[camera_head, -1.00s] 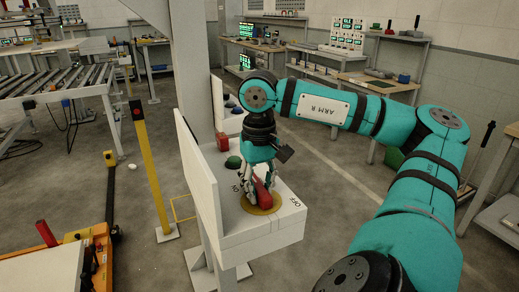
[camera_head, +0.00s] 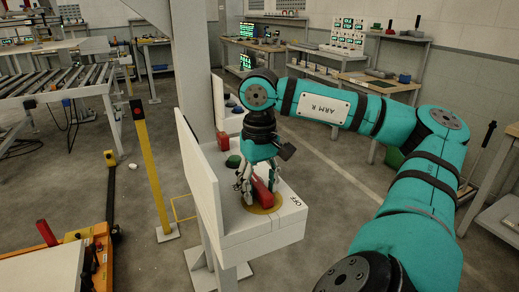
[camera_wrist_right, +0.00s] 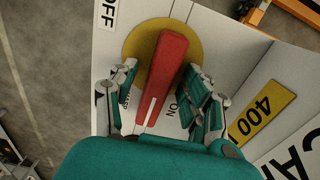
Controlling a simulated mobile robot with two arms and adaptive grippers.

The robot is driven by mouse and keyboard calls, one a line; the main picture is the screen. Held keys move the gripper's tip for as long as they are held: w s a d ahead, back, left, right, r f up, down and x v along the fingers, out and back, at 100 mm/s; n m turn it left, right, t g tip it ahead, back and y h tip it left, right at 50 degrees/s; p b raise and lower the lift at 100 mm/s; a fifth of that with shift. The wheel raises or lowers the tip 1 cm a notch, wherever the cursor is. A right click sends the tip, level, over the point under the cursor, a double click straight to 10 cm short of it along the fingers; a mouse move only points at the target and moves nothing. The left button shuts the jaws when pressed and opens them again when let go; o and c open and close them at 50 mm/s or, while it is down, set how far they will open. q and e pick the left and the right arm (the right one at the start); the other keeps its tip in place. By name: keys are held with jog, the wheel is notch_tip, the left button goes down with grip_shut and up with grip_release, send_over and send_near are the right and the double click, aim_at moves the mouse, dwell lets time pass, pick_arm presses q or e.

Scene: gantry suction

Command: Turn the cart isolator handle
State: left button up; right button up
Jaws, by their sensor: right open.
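The red isolator handle (camera_head: 262,191) sits on a yellow disc (camera_head: 269,208) on top of the white cart box. In the right wrist view the handle (camera_wrist_right: 166,75) runs from the yellow disc (camera_wrist_right: 188,48) toward my palm, near the "ON" mark; the "OFF" mark (camera_wrist_right: 110,14) is at upper left. My right gripper (camera_head: 258,187) is open, with its fingers on either side of the handle. In the wrist view a gap shows between the handle and the fingers (camera_wrist_right: 163,92). My left gripper is not in view.
A white upright panel (camera_head: 202,185) stands just left of the handle. A yellow post (camera_head: 150,170) stands farther left.

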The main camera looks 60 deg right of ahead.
aim_at(259, 186)
jog(key=shift+r, duration=2.3)
jog(key=shift+d+r, duration=0.1)
jog(key=shift+r, duration=0.25)
jog(key=shift+s+r, duration=0.15)
jog(key=shift+r, duration=3.2)
